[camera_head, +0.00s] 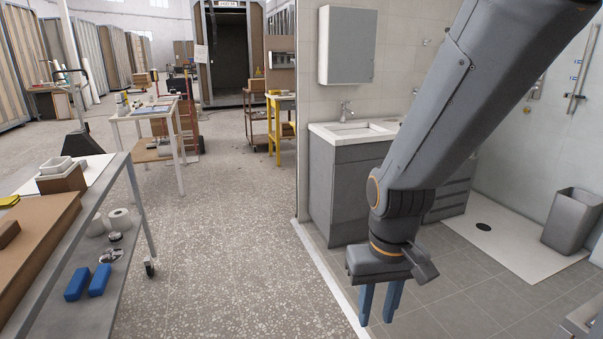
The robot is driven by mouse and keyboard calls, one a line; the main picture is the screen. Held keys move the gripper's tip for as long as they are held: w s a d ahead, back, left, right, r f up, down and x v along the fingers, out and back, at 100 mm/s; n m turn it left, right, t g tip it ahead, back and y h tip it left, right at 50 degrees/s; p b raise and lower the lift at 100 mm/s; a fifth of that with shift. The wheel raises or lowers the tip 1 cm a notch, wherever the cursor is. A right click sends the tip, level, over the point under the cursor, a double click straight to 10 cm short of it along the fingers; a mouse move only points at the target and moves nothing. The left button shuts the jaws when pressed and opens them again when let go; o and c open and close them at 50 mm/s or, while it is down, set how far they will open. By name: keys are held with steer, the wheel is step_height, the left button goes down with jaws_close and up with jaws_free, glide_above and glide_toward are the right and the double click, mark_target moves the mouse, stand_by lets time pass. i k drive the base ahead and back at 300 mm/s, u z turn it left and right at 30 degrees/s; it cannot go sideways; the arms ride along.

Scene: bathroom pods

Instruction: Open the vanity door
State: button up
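The vanity (349,190) is a grey cabinet under a white sink top (356,130) with a chrome tap. It stands against the bathroom pod's wall, right of centre. The front shows grey panels, and I see no door standing out from it; its right part is hidden behind my arm. Where the door's edges and handle lie is too small to tell. My gripper (376,321) hangs in front of the vanity and lower in the picture, with two blue fingers pointing down. A gap shows between the fingers, with nothing in it. It is apart from the vanity.
A wall cabinet (347,46) hangs above the sink. A metal cart (85,245) with boxes and rolls is at the left. The speckled floor (235,220) between is clear.

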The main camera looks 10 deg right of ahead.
mark_target(349, 202)
steer(key=z, duration=0.4)
steer(key=i, duration=1.95)
steer(key=z, duration=0.75)
steer(key=i, duration=1.05)
steer(key=z, duration=0.15)
